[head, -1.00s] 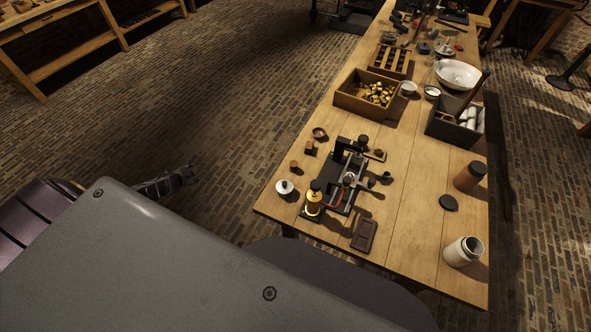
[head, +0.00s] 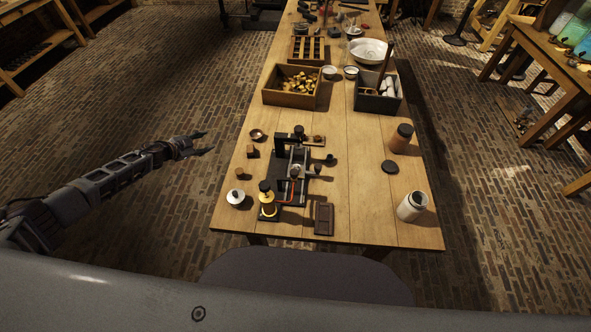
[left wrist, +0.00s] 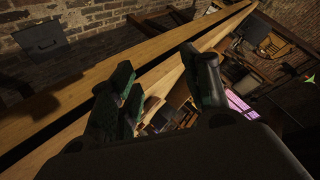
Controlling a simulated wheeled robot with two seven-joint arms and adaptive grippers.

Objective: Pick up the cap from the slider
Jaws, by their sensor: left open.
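A dark bench device (head: 281,165) stands on the near left part of the table, with a pale rail-like slider (head: 299,158) along its right side. A small round piece on it (head: 295,171) may be the cap; it is too small to tell. My left gripper (head: 208,143) is open and empty, out over the brick floor left of the table and apart from the device. My right gripper is not in view.
A brass-coloured cylinder (head: 267,203), a white lidded pot (head: 235,196) and a brown block (head: 324,218) stand near the device. Wooden box (head: 291,101) behind. Table between device and jar is mostly bare.

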